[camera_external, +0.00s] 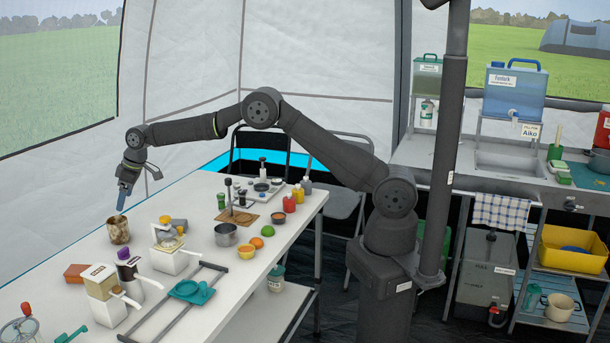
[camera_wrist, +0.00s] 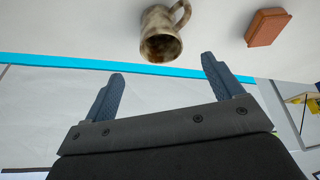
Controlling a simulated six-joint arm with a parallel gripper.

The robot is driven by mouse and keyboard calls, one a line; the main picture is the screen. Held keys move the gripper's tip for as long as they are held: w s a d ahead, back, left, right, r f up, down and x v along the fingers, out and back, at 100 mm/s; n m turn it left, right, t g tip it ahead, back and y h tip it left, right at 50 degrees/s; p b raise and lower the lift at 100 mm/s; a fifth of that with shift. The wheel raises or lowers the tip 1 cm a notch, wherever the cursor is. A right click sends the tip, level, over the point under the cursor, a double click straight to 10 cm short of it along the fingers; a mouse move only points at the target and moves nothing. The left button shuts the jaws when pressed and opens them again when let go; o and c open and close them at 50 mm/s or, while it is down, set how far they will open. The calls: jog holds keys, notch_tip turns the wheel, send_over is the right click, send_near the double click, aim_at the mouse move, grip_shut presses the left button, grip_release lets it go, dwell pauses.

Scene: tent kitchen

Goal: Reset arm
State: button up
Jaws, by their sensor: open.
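A mottled brown mug (camera_external: 118,231) stands on the table just below the fingertips in the external view. In the wrist view the mug (camera_wrist: 160,48) lies beyond the fingertips, with its handle at upper right. The fingers look clear of it.
A reddish-brown block (camera_external: 76,272) lies near the mug. White grinder-like devices (camera_external: 170,258), a teal piece on a dark rail frame (camera_external: 192,291), a metal pot (camera_external: 226,235) and small fruits (camera_external: 257,242) crowd the table (camera_external: 200,207). The air above is free.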

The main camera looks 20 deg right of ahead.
aim_at(118, 226)
jog(key=shift+f, duration=0.15)
jog(key=x, duration=1.2)
jog(key=shift+d, duration=0.1)
